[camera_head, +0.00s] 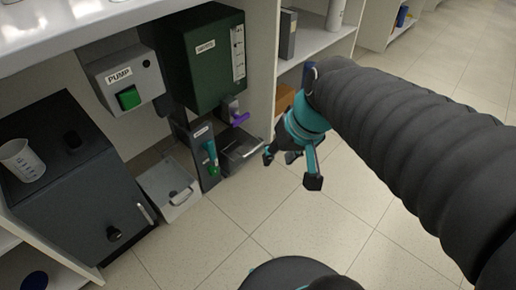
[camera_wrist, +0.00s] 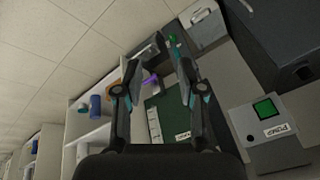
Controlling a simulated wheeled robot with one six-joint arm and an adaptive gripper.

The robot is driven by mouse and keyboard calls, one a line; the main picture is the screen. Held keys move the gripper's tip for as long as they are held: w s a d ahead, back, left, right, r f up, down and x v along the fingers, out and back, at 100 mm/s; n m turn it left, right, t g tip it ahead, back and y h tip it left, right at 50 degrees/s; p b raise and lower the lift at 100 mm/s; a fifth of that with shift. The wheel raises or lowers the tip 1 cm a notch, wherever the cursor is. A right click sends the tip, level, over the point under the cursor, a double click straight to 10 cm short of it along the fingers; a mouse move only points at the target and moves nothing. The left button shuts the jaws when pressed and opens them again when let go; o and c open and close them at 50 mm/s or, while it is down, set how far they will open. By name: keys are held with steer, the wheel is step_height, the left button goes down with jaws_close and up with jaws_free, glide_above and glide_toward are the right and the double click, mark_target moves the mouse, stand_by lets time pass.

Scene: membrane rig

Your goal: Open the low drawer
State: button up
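Two low drawer-like units show near the floor in the head view. One is a light grey drawer (camera_head: 164,184) with a bar handle (camera_head: 180,196); the other is a dark drawer (camera_head: 238,158) with a pale handle, under the green box. I cannot tell which one is called the low drawer. Both look closed. The light grey one also shows at the top of the wrist view (camera_wrist: 209,32). My gripper (camera_head: 291,168) is open and empty, in the air to the right of the dark drawer and apart from it. Its spread fingers show in the wrist view (camera_wrist: 157,72).
A dark valve panel (camera_head: 208,172) with a green handle stands between the drawers. A purple handle (camera_head: 240,119) juts out above the dark drawer. A black cabinet (camera_head: 85,190) with a beaker (camera_head: 22,160) on top stands at left. The tiled floor (camera_head: 215,238) in front is clear.

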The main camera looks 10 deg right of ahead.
steer(key=w+a+f+m+y+b, duration=0.15)
steer(key=w+f+y, duration=0.35)
steer(key=w+f, duration=0.6)
steer(key=w+a+f+m+y+b, duration=0.15)
steer(key=w+f+y, duration=0.35)
steer(key=w, duration=0.9)
steer(key=m+t+h+b, duration=0.3)
steer(key=m+t+b, duration=0.2)
steer(key=m+t, duration=0.35)
glide_toward(255, 148)
steer(key=shift+n+t, duration=0.25)
steer(key=shift+n, duration=0.1)
steer(key=x, duration=0.6)
steer(key=f+x, duration=0.1)
steer(key=x, duration=0.3)
jaws_close()
